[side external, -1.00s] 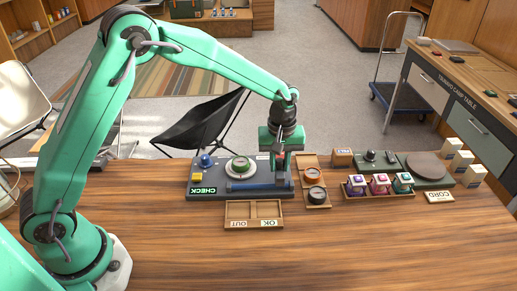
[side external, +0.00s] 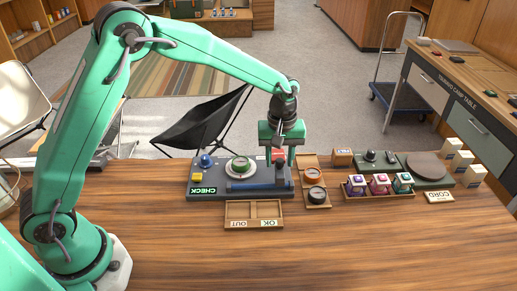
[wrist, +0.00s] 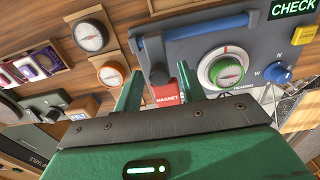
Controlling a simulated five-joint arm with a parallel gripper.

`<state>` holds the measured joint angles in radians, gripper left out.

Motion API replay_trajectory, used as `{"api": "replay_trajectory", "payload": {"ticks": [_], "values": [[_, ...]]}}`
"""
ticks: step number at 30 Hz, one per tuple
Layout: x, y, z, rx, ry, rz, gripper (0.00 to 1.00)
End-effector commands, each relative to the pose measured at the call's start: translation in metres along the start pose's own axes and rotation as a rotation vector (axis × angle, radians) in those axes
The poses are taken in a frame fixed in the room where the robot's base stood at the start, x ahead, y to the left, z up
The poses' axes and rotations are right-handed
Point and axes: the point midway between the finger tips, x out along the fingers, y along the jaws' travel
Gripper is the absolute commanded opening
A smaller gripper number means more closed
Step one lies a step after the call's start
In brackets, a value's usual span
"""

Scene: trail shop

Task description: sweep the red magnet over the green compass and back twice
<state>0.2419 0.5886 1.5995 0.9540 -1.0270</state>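The green compass (side external: 240,165) sits in a white ring on the dark grey check panel (side external: 212,180); it also shows in the wrist view (wrist: 226,70), right of my fingers. A red patch marked MAGNET (wrist: 166,94) lies at the panel's edge, seen between my fingers; red also shows there in the side view (side external: 278,153). I cannot tell whether it is the magnet or its marked place. A dark knobbed post (wrist: 158,73) stands beside it. My gripper (side external: 282,164) is open above that end of the panel, with its fingers apart and nothing clearly held.
A wooden OUT/OK tray (side external: 254,222) lies in front. Two more compasses (side external: 312,174) (side external: 316,194) sit to the right.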

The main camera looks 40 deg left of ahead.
Motion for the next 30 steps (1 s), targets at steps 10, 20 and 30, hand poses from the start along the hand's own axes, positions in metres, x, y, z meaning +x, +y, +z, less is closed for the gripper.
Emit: {"api": "replay_trajectory", "payload": {"ticks": [10,20,30], "values": [[-0.015,0.000,0.000,0.000,0.000,0.001,0.40],[-0.029,0.000,0.000,0.000,0.001,0.002,0.40],[-0.043,0.000,0.000,0.000,0.001,0.001,0.40]]}}
